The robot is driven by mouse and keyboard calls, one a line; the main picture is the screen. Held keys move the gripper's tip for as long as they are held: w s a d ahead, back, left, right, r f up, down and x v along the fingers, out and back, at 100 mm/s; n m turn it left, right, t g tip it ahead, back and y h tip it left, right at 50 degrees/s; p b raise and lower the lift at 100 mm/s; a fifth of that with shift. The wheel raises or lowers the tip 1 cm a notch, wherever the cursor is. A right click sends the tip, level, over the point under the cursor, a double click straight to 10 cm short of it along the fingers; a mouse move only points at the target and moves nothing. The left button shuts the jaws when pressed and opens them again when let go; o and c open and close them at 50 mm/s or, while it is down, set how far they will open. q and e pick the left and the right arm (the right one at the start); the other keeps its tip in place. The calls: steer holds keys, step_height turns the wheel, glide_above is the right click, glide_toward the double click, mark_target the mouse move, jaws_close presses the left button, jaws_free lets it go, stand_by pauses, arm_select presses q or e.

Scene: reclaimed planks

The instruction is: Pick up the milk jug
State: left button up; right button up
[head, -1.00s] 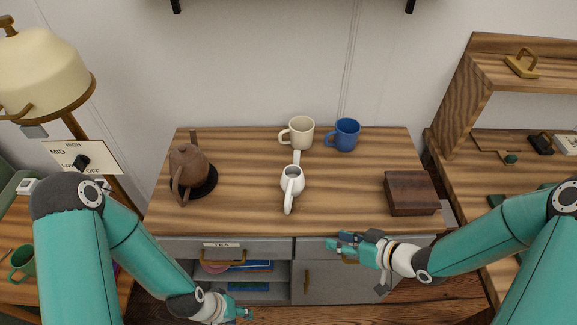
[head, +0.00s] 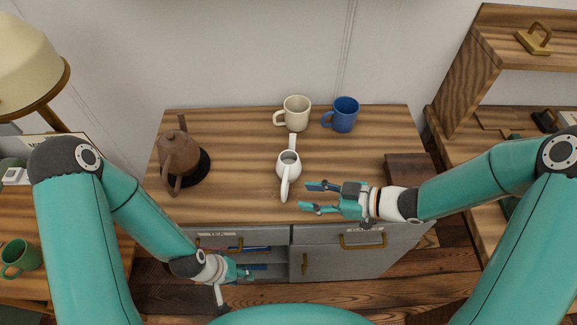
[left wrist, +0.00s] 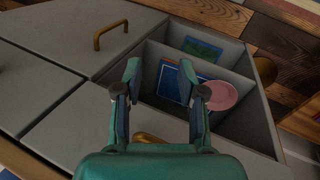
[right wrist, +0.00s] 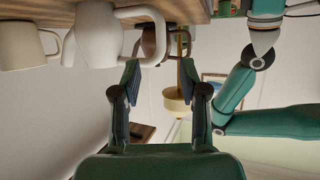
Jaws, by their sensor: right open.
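The white milk jug (head: 288,167) stands upright in the middle of the wooden cabinet top, its handle toward the front. My right gripper (head: 306,197) is open and empty, just to the right of the jug's front, with its fingers pointing left. The right wrist view is upside down. It shows the jug (right wrist: 98,38) beyond the fingertips to the left, its handle reaching toward them; I see no grip on it. My left gripper (head: 251,270) is low in front of the cabinet. The left wrist view shows its fingers apart and empty above the open compartments.
A cream mug (head: 297,112) and a blue mug (head: 344,114) stand behind the jug. A brown teapot (head: 178,155) stands to the left by a dark round mat. A dark wooden box (head: 407,168) is at the right, partly behind my right arm. Open wood lies left of the jug.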

mark_target(283, 193)
steer(key=shift+p+x, duration=0.4)
steer(key=shift+x, duration=3.5)
steer(key=shift+s, duration=0.1)
jaws_close()
steer(key=shift+r, duration=0.1)
